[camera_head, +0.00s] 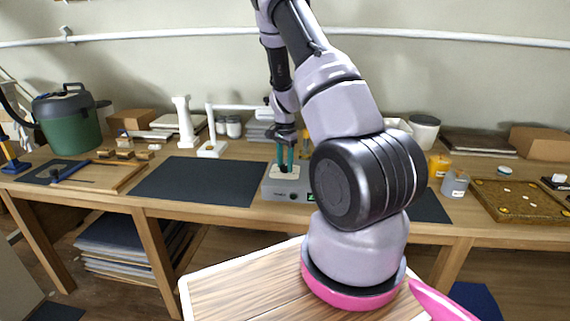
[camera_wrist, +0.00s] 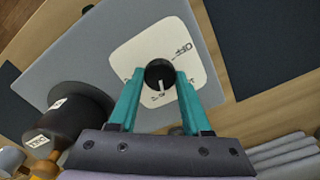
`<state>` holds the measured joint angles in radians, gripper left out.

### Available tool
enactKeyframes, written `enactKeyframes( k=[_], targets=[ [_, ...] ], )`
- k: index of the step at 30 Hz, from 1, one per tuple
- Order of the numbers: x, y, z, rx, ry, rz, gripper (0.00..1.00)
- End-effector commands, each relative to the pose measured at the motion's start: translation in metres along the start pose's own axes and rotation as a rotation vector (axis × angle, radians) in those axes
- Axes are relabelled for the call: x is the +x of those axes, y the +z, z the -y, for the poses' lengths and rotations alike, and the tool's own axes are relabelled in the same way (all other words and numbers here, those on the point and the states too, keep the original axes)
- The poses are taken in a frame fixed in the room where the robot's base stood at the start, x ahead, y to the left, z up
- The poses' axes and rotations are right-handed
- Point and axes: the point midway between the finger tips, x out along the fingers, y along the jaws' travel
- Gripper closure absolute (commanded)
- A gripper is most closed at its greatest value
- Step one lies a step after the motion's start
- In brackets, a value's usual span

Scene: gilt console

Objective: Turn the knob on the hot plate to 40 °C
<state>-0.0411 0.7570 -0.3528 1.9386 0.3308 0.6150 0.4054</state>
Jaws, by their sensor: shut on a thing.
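The hot plate (camera_head: 272,190) is a grey box on the wooden bench, partly hidden behind my arm. In the wrist view its grey top (camera_wrist: 90,60) carries a cream dial plate (camera_wrist: 188,45) with OFF printed on its right side. The black round knob (camera_wrist: 153,70) sits on this plate, its white pointer line directed down in the picture, away from OFF. My gripper (camera_head: 285,158) comes down from above. Its two teal fingers, also in the wrist view (camera_wrist: 160,82), are shut on the knob, one on each side. Other dial markings are partly hidden and unreadable.
A dark cylinder (camera_wrist: 72,112) with white tags stands close to the left finger in the wrist view. A dark mat (camera_head: 195,180) lies left of the hot plate. A white stand (camera_head: 211,148) and jars (camera_head: 233,127) are behind; a brown tray (camera_head: 515,203) is far right.

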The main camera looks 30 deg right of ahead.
Motion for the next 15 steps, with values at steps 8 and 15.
enactKeyframes(
  k=[8,15],
  targets=[
    [-0.0007,-0.0004,0.0008,0.164,-0.002,-0.002,1.0],
    [-0.0008,-0.0004,0.0008,0.237,-0.002,-0.001,1.0]
  ],
)
